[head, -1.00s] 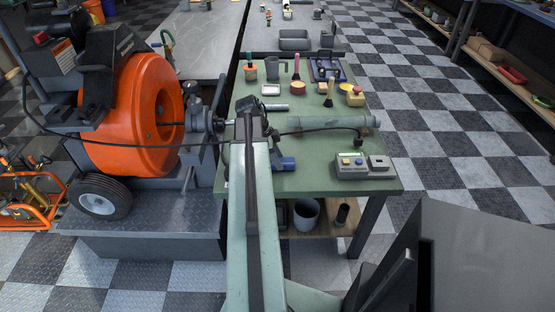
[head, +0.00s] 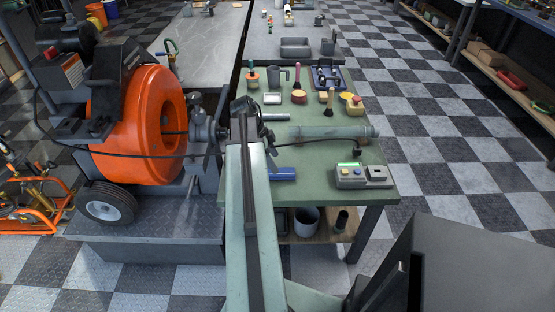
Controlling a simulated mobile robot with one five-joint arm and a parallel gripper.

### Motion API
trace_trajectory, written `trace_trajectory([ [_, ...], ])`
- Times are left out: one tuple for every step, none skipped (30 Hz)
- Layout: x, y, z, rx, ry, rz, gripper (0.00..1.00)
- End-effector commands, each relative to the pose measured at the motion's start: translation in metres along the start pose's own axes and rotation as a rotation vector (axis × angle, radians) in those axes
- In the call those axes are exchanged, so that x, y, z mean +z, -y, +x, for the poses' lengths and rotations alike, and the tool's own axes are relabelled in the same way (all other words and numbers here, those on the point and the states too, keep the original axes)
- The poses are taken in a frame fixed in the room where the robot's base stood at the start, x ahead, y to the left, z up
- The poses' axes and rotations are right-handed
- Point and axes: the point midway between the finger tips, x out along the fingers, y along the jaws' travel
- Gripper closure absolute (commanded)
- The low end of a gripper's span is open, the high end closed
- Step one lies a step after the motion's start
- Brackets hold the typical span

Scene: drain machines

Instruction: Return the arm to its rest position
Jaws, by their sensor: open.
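My arm stretches forward from the bottom middle of the head view over the left side of a green-topped workbench (head: 330,196). My gripper (head: 243,108) is at its far end, dark and small, above the bench's left edge and close to the drain machine's front. Its fingers are hard to make out, and I see nothing held in it. The drain machine (head: 140,120), with a big orange drum and a black wheel, stands left of the arm. A thin black cable crosses from the machine behind my arm to the bench.
On the bench are a grey-green pipe (head: 335,133), a control box (head: 362,175), a blue cylinder (head: 283,174), brushes and cups. A shelf below holds a grey bucket (head: 306,220). Checkered floor (head: 450,150) is open to the right, before a wall shelf (head: 505,75).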

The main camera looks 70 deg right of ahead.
Motion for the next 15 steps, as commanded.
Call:
trace_trajectory([
  [-0.003,0.0,-0.017,0.0,0.0,-0.001,0.32],
  [-0.003,0.0,-0.02,0.0,0.0,-0.001,0.32],
  [-0.003,0.0,-0.022,0.0,0.0,0.0,0.32],
  [-0.002,0.0,-0.024,0.0,0.0,0.0,0.32],
  [-0.002,0.0,-0.024,0.0,0.0,0.0,0.32],
  [-0.001,0.0,-0.024,0.0,0.0,0.001,0.32],
  [-0.001,0.0,-0.023,0.0,0.0,0.001,0.32],
  [0.0,0.0,-0.022,0.0,0.0,0.001,0.32],
  [0.0,0.0,-0.021,0.0,0.0,0.001,0.32],
  [0.0,0.0,-0.021,0.0,0.0,0.0,0.32],
  [0.0,0.0,-0.021,0.0,0.0,0.0,0.32],
  [0.0,0.0,-0.021,0.0,0.0,0.0,0.32],
  [0.001,0.0,-0.021,0.0,0.0,-0.001,0.32],
  [0.001,0.0,-0.022,-0.001,0.0,-0.002,0.32],
  [0.007,0.0,-0.024,-0.005,0.0,-0.012,0.32],
])
